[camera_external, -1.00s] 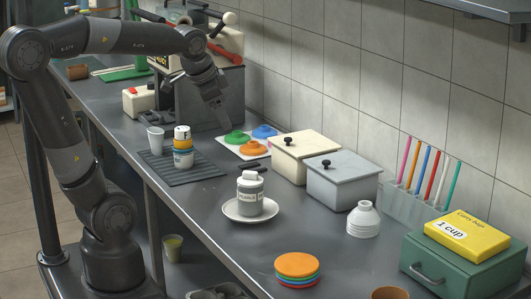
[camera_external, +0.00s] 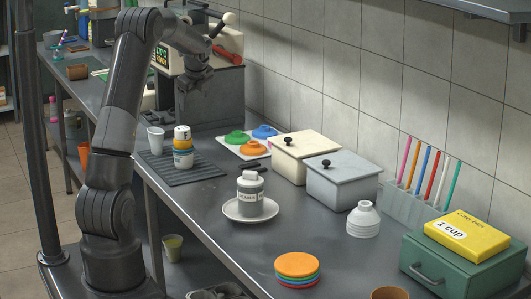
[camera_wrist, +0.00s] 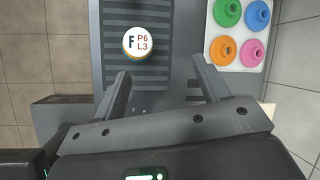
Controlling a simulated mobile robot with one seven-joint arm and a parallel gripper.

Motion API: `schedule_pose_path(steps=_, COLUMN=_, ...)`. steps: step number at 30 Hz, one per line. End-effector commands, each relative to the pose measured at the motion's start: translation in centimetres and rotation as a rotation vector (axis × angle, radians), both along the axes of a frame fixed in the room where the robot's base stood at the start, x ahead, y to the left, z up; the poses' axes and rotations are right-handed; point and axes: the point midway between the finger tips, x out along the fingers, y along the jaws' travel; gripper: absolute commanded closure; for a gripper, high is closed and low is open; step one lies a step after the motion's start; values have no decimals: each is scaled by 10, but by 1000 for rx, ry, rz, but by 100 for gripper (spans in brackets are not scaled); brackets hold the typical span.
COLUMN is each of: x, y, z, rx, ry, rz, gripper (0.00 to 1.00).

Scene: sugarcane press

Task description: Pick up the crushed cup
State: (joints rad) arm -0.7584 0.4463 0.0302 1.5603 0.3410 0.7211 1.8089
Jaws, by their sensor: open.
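A small white cup (camera_external: 155,138) stands on the dark ribbed mat (camera_external: 204,169) in the external view. At this size I cannot tell whether it is crushed, and I do not make it out in the wrist view. My gripper (camera_wrist: 163,86) is open and empty. Its fingers are apart, with the lid beyond their tips. In the external view its fingers are not clear.
A white tray (camera_wrist: 221,70) with coloured discs lies to the right of the mat. A labelled jar on a plate (camera_external: 231,210), two lidded boxes (camera_external: 342,186) and a disc stack (camera_external: 297,266) stand nearer. The press (camera_external: 207,100) stands behind. An orange cup (camera_external: 83,153) is on a lower shelf.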

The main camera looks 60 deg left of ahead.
Motion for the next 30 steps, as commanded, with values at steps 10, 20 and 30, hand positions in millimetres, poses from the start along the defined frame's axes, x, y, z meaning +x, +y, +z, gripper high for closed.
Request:
schedule_pose_path(steps=10, x=-53, y=133, z=-87, rx=56, ry=250, rz=-218, gripper=32)
schedule_pose_path(steps=20, x=-64, y=163, z=-124, rx=61, ry=294, rz=-261, gripper=32)
schedule_pose_path(steps=30, x=-63, y=179, z=-151, rx=61, ry=291, rz=-260, gripper=32)
